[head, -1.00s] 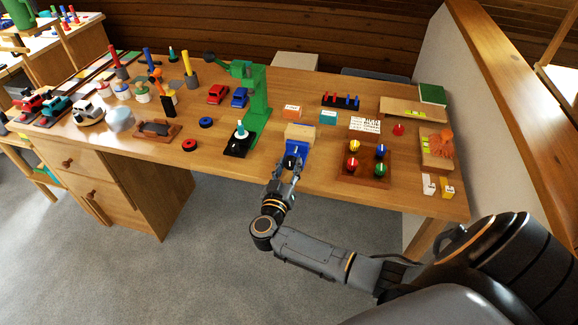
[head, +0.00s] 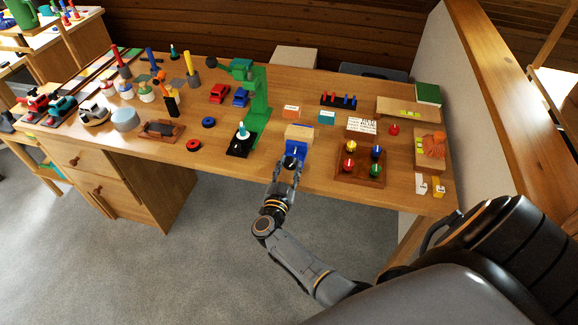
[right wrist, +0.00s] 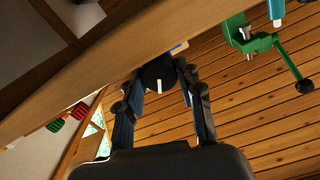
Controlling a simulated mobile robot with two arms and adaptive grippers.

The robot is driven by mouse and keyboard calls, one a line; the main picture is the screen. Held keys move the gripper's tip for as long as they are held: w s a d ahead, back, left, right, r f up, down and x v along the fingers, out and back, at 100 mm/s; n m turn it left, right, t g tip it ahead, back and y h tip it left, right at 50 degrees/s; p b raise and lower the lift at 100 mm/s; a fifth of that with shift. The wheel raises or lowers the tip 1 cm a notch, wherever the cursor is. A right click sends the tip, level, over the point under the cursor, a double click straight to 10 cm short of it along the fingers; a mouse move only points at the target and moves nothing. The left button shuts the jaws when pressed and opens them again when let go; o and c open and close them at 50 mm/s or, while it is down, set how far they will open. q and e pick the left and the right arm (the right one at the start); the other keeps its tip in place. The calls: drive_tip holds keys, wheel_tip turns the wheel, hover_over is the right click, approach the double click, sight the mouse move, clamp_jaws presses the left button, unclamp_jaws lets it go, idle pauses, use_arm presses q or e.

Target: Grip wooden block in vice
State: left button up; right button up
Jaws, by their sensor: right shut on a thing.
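A blue vice (head: 296,149) stands at the front edge of the wooden workbench. A light wooden block (head: 299,131) sits at its top, behind the blue front part; I cannot tell how tightly the jaws hold it. A black knob with a white mark faces the front of the vice. My right gripper (head: 289,166) is shut on this knob. In the right wrist view the dark knob (right wrist: 157,76) sits between the two fingers, with its white mark showing. My left gripper is not in view.
The floor in front of the bench is clear.

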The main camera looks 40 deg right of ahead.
drive_tip(key=shift+m, duration=0.6)
drive_tip(key=o, duration=1.2)
drive_tip(key=shift+c, duration=0.2)
drive_tip(key=v, duration=0.7)
drive_tip(key=shift+s, duration=0.2)
drive_tip(key=shift+a, duration=0.1)
